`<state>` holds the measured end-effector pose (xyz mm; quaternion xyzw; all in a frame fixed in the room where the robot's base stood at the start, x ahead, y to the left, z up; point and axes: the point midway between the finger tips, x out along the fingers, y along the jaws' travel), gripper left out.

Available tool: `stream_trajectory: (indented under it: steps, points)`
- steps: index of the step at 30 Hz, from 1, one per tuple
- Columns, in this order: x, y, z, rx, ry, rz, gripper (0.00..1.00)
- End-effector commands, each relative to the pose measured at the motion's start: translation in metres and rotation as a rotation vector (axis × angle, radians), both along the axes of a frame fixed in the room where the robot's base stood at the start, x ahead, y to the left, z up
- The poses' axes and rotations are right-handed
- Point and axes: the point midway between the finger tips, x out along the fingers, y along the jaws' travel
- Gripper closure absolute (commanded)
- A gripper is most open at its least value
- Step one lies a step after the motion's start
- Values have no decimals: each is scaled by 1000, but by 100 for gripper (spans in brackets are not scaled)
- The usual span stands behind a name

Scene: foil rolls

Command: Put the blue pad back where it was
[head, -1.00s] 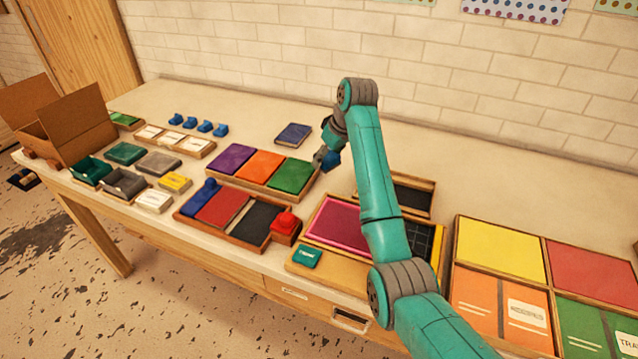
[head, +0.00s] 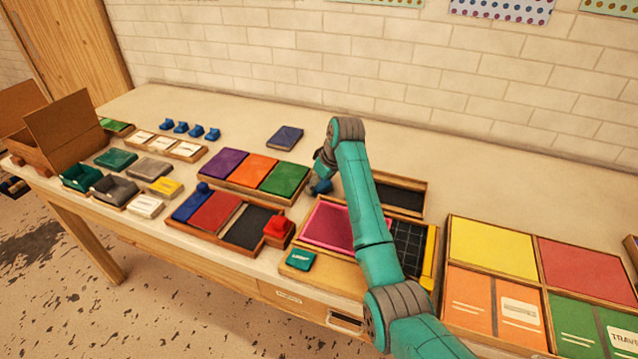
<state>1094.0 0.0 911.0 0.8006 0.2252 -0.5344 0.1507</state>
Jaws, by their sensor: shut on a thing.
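My gripper (head: 319,184) is just right of the purple, orange and green tray, low over the table and partly behind my arm. It is shut on a small blue thing (head: 323,186), mostly hidden; I cannot tell its full shape. A dark blue flat pad (head: 285,138) lies loose on the table behind that tray, apart from my gripper. Another blue pad (head: 190,207) lies in the left of the front tray, with a blue knobbed piece (head: 203,189) at its back end. A red pad (head: 216,212) and a dark section (head: 249,228) lie beside it.
The three-colour tray (head: 291,199) stands left of my gripper. A dark-floored tray (head: 424,189) and a pink pad (head: 328,225) are to the right. A red knobbed piece (head: 278,227) stands in front.

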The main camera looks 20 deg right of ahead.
Motion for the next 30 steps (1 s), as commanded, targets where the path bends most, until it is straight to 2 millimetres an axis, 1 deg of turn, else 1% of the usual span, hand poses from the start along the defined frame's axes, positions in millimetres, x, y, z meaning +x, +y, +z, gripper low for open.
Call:
stream_trajectory:
  steps: [1,2,3,4,5,14,19,23,30]
  points:
    - [0,0,-2,-1,1,0,67]
    - [0,0,-2,-1,1,0,32]
    - [0,0,-2,0,0,0,22]
    - [0,0,-2,0,0,0,14]
    - [0,0,-2,0,0,0,9]
    - [0,0,-1,0,0,0,9]
    - [-2,-1,8,0,0,0,9]
    - [-8,-6,26,0,-4,-1,9]
    - [-24,-15,71,0,-2,0,9]
